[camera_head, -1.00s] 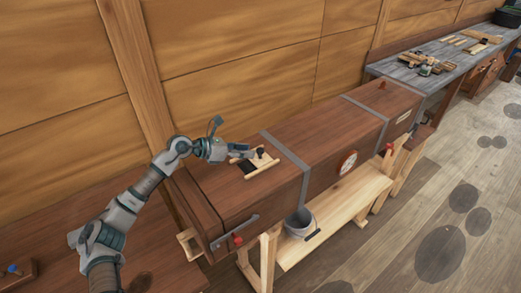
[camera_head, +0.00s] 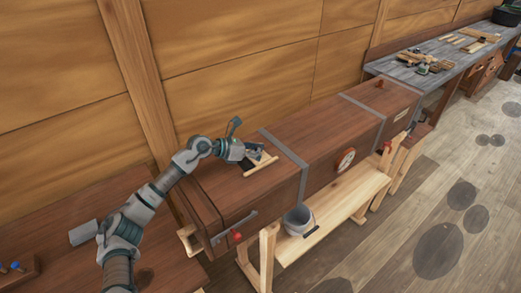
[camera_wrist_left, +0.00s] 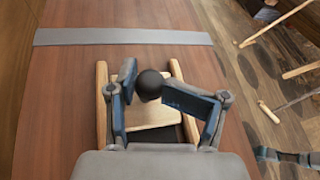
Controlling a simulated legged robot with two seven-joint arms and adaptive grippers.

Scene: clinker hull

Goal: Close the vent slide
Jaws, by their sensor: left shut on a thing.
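The vent slide (camera_wrist_left: 150,114) is a pale wooden plate with a round black knob (camera_wrist_left: 149,84). It sits between two pale wooden rails (camera_wrist_left: 102,100) on top of a long brown wooden box (camera_head: 222,190). Part of a dark opening shows beside the plate's near end in the left wrist view (camera_wrist_left: 192,132). My left gripper (camera_head: 254,152) is at the knob and hides most of the slide in the head view. Its blue-padded fingers (camera_wrist_left: 152,92) stand on either side of the knob, shut on it.
Grey metal straps (camera_head: 286,147) cross the box. A grey bucket (camera_head: 299,220) hangs or stands at its front, above a wooden trestle. A wooden wall (camera_head: 230,60) rises close behind. A workbench (camera_head: 440,62) with tools stands at the far right.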

